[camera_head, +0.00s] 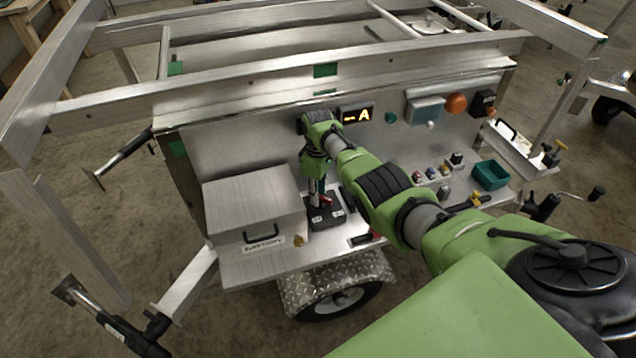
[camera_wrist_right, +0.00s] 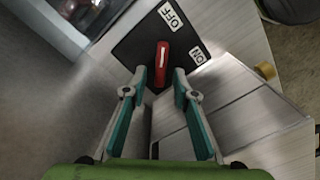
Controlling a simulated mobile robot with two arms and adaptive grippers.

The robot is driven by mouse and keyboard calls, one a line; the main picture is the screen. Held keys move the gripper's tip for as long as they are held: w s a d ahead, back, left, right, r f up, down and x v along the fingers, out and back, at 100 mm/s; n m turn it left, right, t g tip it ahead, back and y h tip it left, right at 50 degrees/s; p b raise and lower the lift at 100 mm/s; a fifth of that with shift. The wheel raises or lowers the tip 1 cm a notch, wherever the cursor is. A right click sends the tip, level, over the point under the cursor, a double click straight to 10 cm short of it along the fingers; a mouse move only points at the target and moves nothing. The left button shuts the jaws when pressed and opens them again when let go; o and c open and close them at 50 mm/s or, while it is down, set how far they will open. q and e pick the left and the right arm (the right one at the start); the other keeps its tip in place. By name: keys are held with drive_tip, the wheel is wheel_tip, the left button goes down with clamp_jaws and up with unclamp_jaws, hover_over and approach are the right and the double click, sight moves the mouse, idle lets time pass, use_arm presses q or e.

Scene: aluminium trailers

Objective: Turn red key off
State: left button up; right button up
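The red key (camera_wrist_right: 162,60) stands on a black switch plate (camera_wrist_right: 130,48) with a white OFF label (camera_wrist_right: 171,17) and a white ON label (camera_wrist_right: 197,54). In the wrist view the key runs nearly vertically, and its near end lies between the fingertips. My right gripper (camera_wrist_right: 160,80) is open around it, with a visible gap on each side. In the head view the gripper (camera_head: 318,192) points down over the plate (camera_head: 322,222), and the red key (camera_head: 327,200) shows only partly. My left gripper is not in view.
A metal box (camera_head: 255,205) labelled BATTERY stands just left of the plate on the trailer shelf. Behind are a panel with a lit display (camera_head: 357,115) and an orange round part (camera_head: 456,103). A green bin (camera_head: 490,175) and several small switches lie to the right.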

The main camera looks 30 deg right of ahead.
wheel_tip(320, 180, up, 12)
idle(0.5)
drive_tip(key=shift+s+f, duration=0.1)
drive_tip(key=shift+f, duration=0.1)
